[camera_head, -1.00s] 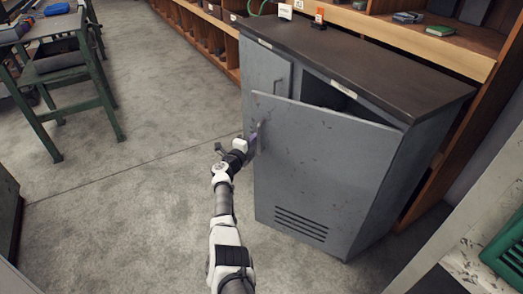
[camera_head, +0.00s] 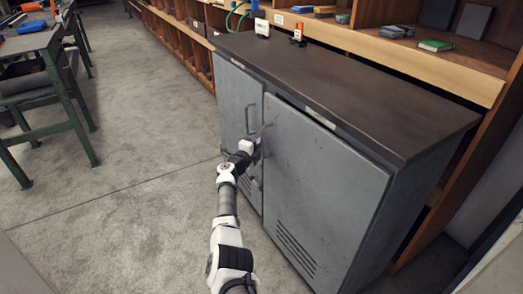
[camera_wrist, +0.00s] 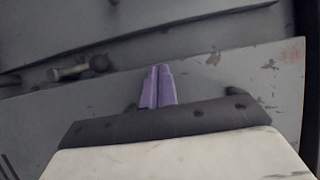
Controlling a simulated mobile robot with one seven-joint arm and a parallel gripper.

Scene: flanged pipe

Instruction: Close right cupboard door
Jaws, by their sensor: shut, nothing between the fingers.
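The right cupboard door (camera_head: 325,190) is a grey metal panel with vent slots low down. It stands slightly ajar, with a thin dark gap along its top edge. The left door (camera_head: 240,110) looks closed and carries a bar handle (camera_head: 250,115). My gripper (camera_head: 258,148) is at the free left edge of the right door, around mid-height. In the wrist view its purple fingers (camera_wrist: 158,86) are together with nothing between them, against or very near the right door's face (camera_wrist: 225,80). I cannot tell whether they touch it.
The grey cupboard has a dark top (camera_head: 340,85). Wooden shelving (camera_head: 400,45) stands behind it, with books and small items. A green-legged workbench (camera_head: 45,90) stands at the far left. The concrete floor (camera_head: 130,150) left of the cupboard is clear.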

